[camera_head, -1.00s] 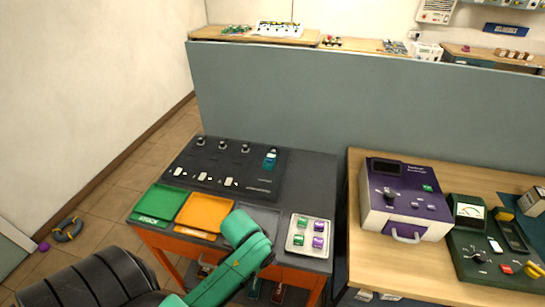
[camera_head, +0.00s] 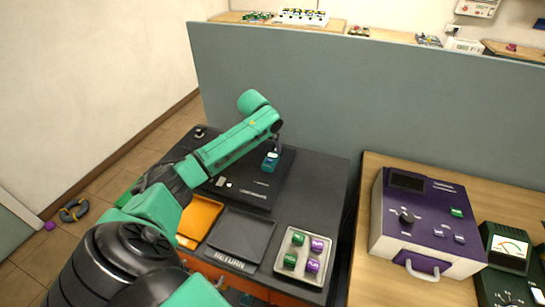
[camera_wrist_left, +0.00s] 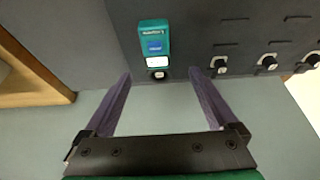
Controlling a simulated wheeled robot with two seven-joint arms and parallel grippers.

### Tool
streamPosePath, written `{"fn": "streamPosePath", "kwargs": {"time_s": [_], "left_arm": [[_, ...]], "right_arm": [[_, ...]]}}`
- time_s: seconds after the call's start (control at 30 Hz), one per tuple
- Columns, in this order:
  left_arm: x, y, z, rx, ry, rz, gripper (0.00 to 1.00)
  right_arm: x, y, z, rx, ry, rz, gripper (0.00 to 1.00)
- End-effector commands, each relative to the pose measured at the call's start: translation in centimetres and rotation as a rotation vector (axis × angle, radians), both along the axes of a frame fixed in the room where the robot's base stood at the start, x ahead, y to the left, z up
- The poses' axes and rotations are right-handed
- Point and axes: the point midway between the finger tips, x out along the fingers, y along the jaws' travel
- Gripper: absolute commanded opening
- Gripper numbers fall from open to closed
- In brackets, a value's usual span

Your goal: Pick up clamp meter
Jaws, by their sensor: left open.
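A small teal device (camera_head: 270,161) with a blue face, which may be the clamp meter, is on the black panel (camera_head: 257,194). In the left wrist view the teal device (camera_wrist_left: 154,40) shows a blue patch and a white label, with a round knob just beyond its end. My left gripper (camera_head: 278,142) is above and beside the device, at its far side. In the left wrist view my left gripper (camera_wrist_left: 160,73) is open and empty, its two purple-grey fingers apart and the device ahead of the gap. My right gripper is not in view.
An empty dark tray (camera_head: 240,237), an orange tray (camera_head: 197,216) and a pale tray (camera_head: 282,266) with green and purple blocks line the bench front. A grey partition (camera_head: 400,120) rises behind. A purple-topped unit (camera_head: 425,220) stands on the right table.

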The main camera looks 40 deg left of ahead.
Motion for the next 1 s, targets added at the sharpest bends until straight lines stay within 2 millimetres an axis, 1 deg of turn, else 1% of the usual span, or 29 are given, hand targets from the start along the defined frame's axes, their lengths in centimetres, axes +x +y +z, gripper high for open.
{"fn": "streamPosePath", "kwargs": {"time_s": [0.07, 0.17, 0.27, 0.33, 0.43, 0.53, 0.7, 0.73, 0.77, 0.8, 0.87, 0.9, 0.93, 0.97, 1.0], "left_arm": [[0.6, 0.1, -1.2, -0.002, 0.001, 0.001, 0.93], [1.0, 0.2, -2.3, -0.001, 0.0, -0.002, 0.93], [1.5, 0.2, -3.6, 0.0, 0.001, -0.002, 0.93], [2.0, 0.2, -4.8, -0.001, 0.002, 0.0, 0.93], [2.6, 0.4, -6.5, -0.001, 0.001, 0.0, 0.93], [2.8, 0.5, -7.1, 0.001, -0.001, -0.003, 0.93], [2.8, 0.5, -7.2, 0.002, 0.0, -0.004, 0.93], [2.8, 0.5, -7.2, 0.002, 0.0, -0.004, 0.85], [2.8, 0.5, -7.2, 0.002, 0.0, -0.004, 0.73], [2.8, 0.5, -7.2, 0.002, 0.0, -0.004, 0.58], [2.8, 0.5, -7.2, 0.002, 0.0, -0.004, 0.35], [2.8, 0.5, -7.1, 0.002, 0.0, -0.004, 0.2], [2.8, 0.5, -7.1, 0.002, 0.0, -0.004, 0.08], [2.8, 0.5, -7.1, 0.002, 0.0, -0.004, 0.0], [2.8, 0.5, -7.1, 0.002, 0.0, -0.004, 0.0]], "right_arm": [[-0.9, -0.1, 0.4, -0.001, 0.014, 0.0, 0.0], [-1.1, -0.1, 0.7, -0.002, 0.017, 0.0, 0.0], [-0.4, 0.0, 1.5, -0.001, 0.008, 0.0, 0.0], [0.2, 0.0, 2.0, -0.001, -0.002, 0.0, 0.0], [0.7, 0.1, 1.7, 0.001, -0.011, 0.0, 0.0], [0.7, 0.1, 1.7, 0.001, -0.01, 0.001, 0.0], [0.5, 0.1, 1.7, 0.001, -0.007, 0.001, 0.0], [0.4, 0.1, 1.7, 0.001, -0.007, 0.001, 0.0], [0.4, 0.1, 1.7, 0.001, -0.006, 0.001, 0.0], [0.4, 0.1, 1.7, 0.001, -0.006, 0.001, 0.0], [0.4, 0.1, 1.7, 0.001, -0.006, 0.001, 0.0], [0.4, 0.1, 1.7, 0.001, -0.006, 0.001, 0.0], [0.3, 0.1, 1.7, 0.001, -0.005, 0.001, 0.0], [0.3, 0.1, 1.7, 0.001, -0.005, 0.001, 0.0], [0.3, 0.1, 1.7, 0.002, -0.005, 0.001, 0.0]]}}
